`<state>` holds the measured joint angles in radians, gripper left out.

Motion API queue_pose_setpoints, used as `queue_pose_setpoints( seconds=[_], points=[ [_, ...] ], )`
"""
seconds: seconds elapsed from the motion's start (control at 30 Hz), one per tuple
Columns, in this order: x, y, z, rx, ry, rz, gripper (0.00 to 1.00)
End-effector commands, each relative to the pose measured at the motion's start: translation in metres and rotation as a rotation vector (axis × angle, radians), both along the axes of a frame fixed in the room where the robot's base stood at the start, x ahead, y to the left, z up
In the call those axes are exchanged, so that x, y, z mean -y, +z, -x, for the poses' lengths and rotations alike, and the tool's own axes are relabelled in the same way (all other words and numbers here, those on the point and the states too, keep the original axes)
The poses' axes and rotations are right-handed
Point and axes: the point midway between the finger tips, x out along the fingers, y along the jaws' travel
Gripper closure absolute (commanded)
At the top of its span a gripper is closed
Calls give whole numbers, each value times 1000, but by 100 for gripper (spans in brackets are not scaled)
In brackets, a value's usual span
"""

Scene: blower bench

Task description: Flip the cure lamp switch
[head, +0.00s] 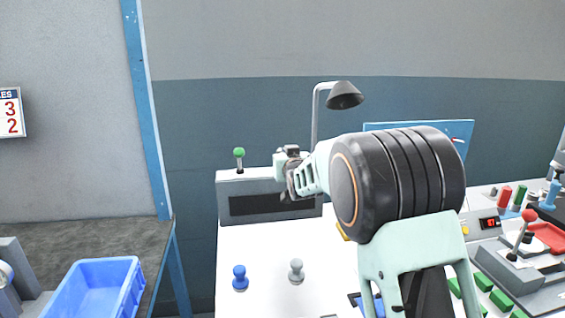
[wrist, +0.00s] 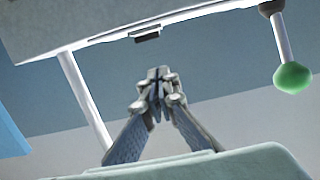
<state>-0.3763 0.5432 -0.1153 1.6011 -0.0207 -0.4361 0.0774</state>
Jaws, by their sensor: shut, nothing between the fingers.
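A desk lamp (head: 345,95) with a dark shade on a bent pale pole stands behind a grey box (head: 232,188) with a dark front window. A lever with a green ball knob (head: 239,154) stands upright on the box's left top; the wrist view shows this knob (wrist: 292,77) at right. A small black part (wrist: 147,36) sits on the box's edge in the wrist view; I cannot tell for certain that it is the lamp switch. My gripper (head: 281,160) is shut and empty above the box's right part. In the wrist view its fingertips (wrist: 158,78) appear close to the black part, with a gap visible.
Blue (head: 240,278) and grey (head: 296,271) knobs stand on the white bench top (head: 258,243). A red-knobbed lever unit (head: 520,240) and green blocks are at right. A blue bin (head: 98,288) is at lower left. My arm hides the middle of the bench.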

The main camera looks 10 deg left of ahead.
Motion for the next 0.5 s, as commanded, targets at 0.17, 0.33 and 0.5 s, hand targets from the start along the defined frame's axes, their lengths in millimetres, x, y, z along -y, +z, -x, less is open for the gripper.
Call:
queue_pose_setpoints(
  seconds=[0.17, 0.33, 0.5],
  points=[
    [8, 16, 28, 0, 0, -1, 100],
    [15, 27, 56, 1, 1, -1, 100],
    [21, 34, 77, 1, 1, 0, 100]
  ],
)
